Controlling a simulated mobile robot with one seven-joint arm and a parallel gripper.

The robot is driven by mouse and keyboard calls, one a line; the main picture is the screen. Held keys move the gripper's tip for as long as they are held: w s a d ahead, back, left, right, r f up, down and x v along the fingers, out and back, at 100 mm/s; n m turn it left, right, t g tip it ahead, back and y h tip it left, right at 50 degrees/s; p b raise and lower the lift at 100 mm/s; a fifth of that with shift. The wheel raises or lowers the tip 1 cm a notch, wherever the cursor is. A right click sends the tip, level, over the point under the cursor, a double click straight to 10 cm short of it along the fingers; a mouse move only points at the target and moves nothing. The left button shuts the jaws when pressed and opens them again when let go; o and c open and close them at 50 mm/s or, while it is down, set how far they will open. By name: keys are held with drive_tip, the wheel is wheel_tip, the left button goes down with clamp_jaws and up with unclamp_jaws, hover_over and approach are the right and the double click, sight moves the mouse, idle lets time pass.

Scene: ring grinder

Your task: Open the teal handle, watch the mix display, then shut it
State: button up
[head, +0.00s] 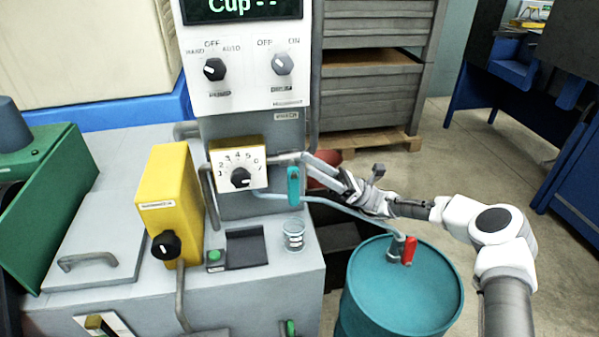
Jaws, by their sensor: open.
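The teal handle (293,187) hangs upright on the pipe at the right side of the machine, above a small clear cup (293,235). The mix display (242,9) is at the top of the panel, partly cut off by the frame, and reads "Cup --" in green. My gripper (345,187) is open, to the right of the teal handle and apart from it, close to the grey pipe in the picture. Whether it touches the pipe is hard to tell.
A teal drum (402,300) with a red valve handle (409,250) stands below my arm. A yellow box with a black knob (166,244) and a numbered dial (240,177) sit left of the handle. Wooden crates (372,90) stand behind.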

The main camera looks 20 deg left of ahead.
drive_tip(key=d+r+p, duration=0.2)
drive_tip(key=d+r, duration=0.2)
drive_tip(key=d, duration=0.4)
drive_tip(key=shift+w+r, duration=0.25)
drive_tip(key=shift+r, duration=0.15)
drive_tip(key=shift+a, duration=0.1)
drive_tip(key=s+a+n+t+h, duration=0.1)
drive_tip(key=s+n+t+h, duration=0.4)
drive_tip(key=s+h, duration=0.75)
drive_tip(key=s+d+r+n+t+h, duration=0.25)
drive_tip(key=s+d+t, duration=0.2)
drive_tip(key=d, duration=0.35)
drive_tip(key=s+d+r+n+t+h, duration=0.15)
drive_tip(key=s+d+t+h, duration=0.3)
drive_tip(key=d, duration=0.45)
drive_tip(key=s+d+r+n+t+h, duration=0.25)
drive_tip(key=s+d+t, duration=0.2)
drive_tip(key=d, duration=0.35)
wheel_tip(320, 180, up, 17)
drive_tip(key=p, duration=1.7)
drive_tip(key=shift+w+a+f, duration=0.15)
drive_tip(key=shift+w+a, duration=0.1)
drive_tip(key=shift+w, duration=0.05)
